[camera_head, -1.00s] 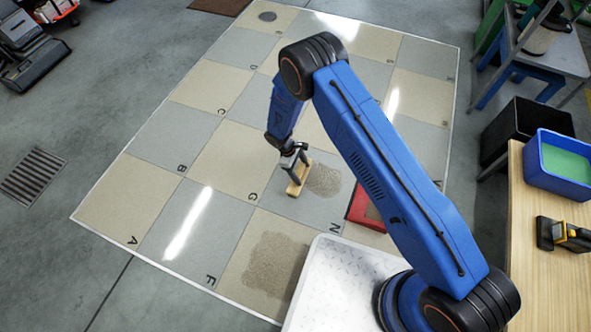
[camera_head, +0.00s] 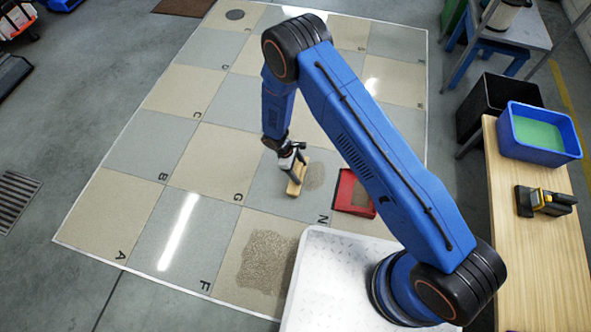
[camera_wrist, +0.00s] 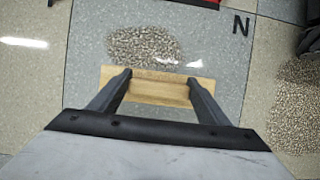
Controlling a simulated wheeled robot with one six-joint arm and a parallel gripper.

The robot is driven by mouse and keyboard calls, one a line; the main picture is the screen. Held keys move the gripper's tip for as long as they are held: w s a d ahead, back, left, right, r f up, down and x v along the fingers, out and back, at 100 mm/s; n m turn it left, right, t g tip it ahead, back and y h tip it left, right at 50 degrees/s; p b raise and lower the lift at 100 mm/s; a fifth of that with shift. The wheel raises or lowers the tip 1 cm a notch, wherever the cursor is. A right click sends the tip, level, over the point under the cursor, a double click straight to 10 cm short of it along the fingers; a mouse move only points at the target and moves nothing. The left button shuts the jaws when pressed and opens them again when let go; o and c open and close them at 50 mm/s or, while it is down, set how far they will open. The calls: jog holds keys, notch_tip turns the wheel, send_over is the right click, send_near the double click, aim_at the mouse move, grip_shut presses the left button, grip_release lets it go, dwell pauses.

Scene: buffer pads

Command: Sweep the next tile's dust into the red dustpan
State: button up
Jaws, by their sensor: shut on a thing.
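My gripper (camera_wrist: 158,88) is shut on a wooden block-like brush (camera_wrist: 158,91), held low over the grey tile marked N. The brush also shows in the head view (camera_head: 298,178); whether it touches the floor I cannot tell. A patch of brown dust (camera_head: 314,176) lies on the same tile, just right of the brush in the head view. In the wrist view the dust (camera_wrist: 145,46) lies just beyond the brush. The red dustpan (camera_head: 342,190) stands right of this dust, with some dust inside it. In the wrist view only its red edge (camera_wrist: 205,3) shows at the top.
A larger dust patch (camera_head: 265,262) covers a beige tile in front. My arm hides some tiles. A wooden bench (camera_head: 520,235) with a blue tub (camera_head: 540,152) and a black bin (camera_head: 485,108) stand at right. Beige and grey tiles at left are clear.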

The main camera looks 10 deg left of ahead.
jog(key=shift+s+d+r, duration=0.1)
jog(key=shift+s+d, duration=0.1)
jog(key=shift+d, duration=3.65)
jog(key=shift+s+d, duration=0.15)
jog(key=shift+d, duration=3.7)
notch_tip(320, 180, up, 7)
